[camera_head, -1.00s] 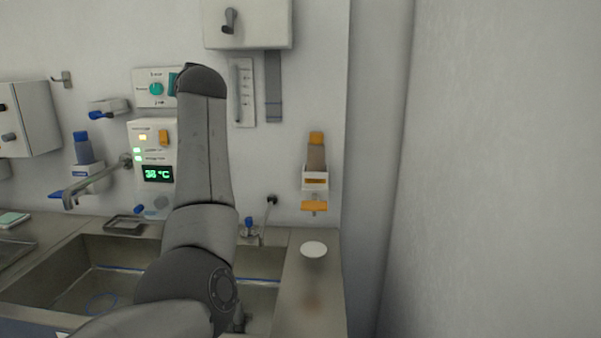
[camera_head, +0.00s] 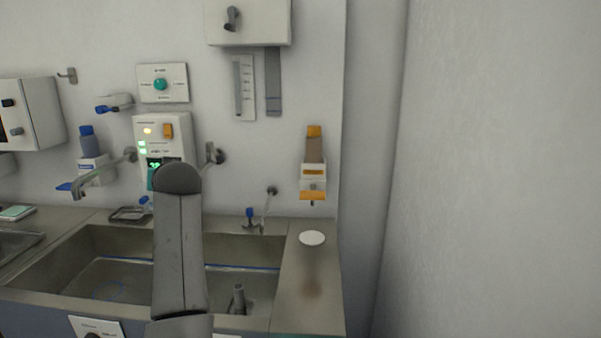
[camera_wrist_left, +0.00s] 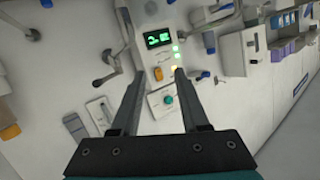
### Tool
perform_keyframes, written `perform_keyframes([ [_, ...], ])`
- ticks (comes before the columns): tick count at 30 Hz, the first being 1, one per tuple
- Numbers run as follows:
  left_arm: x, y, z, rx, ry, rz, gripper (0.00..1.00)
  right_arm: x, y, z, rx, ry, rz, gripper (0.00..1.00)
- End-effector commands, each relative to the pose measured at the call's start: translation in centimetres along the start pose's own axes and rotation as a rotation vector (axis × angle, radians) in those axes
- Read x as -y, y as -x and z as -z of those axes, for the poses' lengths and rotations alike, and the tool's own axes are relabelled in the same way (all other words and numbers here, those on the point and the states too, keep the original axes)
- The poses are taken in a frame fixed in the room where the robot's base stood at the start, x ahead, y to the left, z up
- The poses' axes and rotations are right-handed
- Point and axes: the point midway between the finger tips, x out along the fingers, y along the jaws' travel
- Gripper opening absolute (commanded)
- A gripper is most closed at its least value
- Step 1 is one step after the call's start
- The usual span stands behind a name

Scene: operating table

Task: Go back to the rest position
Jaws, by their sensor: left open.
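My left gripper (camera_wrist_left: 160,78) shows in the left wrist view with its two dark fingers apart and nothing between them. It faces a wall panel with a green display (camera_wrist_left: 158,39). In the head view one of my arms (camera_head: 181,250) rises from the bottom in front of the sink, and its links hide the gripper. A small teal patch shows beside the arm's top. My right gripper is in neither view.
A steel sink (camera_head: 75,235) with a counter (camera_head: 303,290) lies below the arm. The wall bears the display unit (camera_head: 180,131), a tap (camera_head: 92,181), an orange-topped dispenser (camera_head: 313,170) and a cabinet (camera_head: 262,23). A white disc (camera_head: 311,238) lies on the right counter.

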Motion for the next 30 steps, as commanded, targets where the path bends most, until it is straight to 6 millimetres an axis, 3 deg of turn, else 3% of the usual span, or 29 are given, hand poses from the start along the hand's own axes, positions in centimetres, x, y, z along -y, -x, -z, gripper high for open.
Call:
perform_keyframes([
  [1,0.3,0.0,-2.5,0.03,-0.009,-0.001,0.45,0.0,0.0,-0.1,0.002,0.0,0.0,0.0],
  [3,0.5,0.3,-5.4,0.067,-0.017,-0.008,0.45,0.0,0.0,-0.2,0.003,0.0,0.0,0.0],
  [14,1.2,4.1,-19.2,0.255,-0.08,-0.077,0.45,0.0,0.0,-0.6,0.01,0.001,0.0,0.0],
  [23,1.4,10.3,-29.2,0.419,-0.151,-0.183,0.45,0.0,0.0,-0.6,0.011,0.001,0.0,0.0],
  [30,1.5,17.2,-36.0,0.561,-0.215,-0.298,0.45,0.0,0.0,-0.6,0.011,0.001,0.0,0.0],
])
